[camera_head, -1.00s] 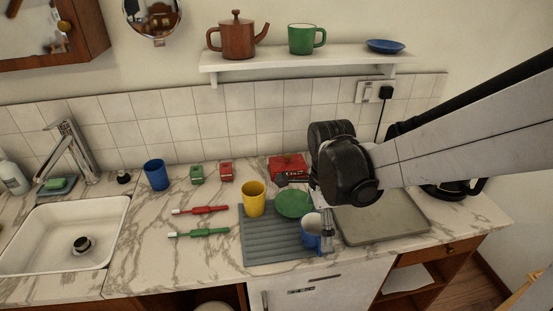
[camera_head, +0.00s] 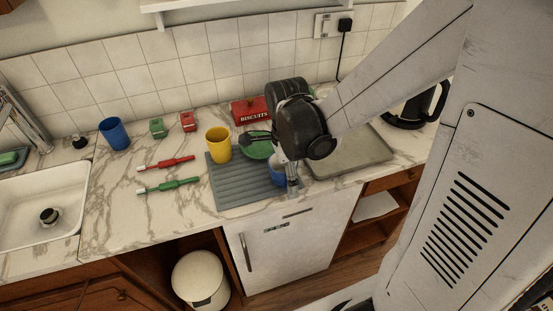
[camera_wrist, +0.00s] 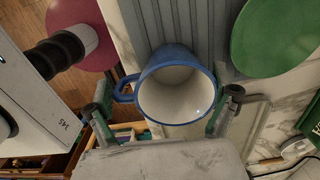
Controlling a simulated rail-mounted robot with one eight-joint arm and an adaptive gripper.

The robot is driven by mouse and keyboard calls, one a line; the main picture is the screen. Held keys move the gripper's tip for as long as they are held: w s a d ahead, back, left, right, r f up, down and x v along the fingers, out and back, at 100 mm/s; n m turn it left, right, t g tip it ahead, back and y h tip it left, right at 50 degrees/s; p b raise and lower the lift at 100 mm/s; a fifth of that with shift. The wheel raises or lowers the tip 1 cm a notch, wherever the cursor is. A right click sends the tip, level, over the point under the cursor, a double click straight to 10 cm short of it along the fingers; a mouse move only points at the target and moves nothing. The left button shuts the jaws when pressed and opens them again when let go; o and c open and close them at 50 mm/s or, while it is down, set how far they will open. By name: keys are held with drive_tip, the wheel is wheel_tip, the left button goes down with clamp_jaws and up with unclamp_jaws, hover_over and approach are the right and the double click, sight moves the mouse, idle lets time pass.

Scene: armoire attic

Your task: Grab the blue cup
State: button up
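A blue mug with a white inside (camera_head: 276,174) stands at the right front of the grey ribbed drying mat (camera_head: 236,187). My gripper (camera_head: 290,182) is down at this mug and partly hides it. In the wrist view the mug (camera_wrist: 178,95) shows from above, its handle to the left. The two fingers of my gripper (camera_wrist: 168,102) are apart, one on each side of the mug. A gap shows on the left; the right finger is close to the rim. A second blue cup, a tumbler (camera_head: 115,134), stands near the sink.
A yellow cup (camera_head: 218,144) and a green plate (camera_head: 257,150) are at the mat's back. A grey tray (camera_head: 350,153) lies to the right, a black kettle (camera_head: 410,112) beyond. Red (camera_head: 166,163) and green (camera_head: 168,185) toothbrushes lie left, near the sink (camera_head: 45,205).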

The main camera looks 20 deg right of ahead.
drive_tip(key=c, duration=0.7)
drive_tip(key=shift+o, duration=0.2)
drive_tip(key=shift+r, duration=0.15)
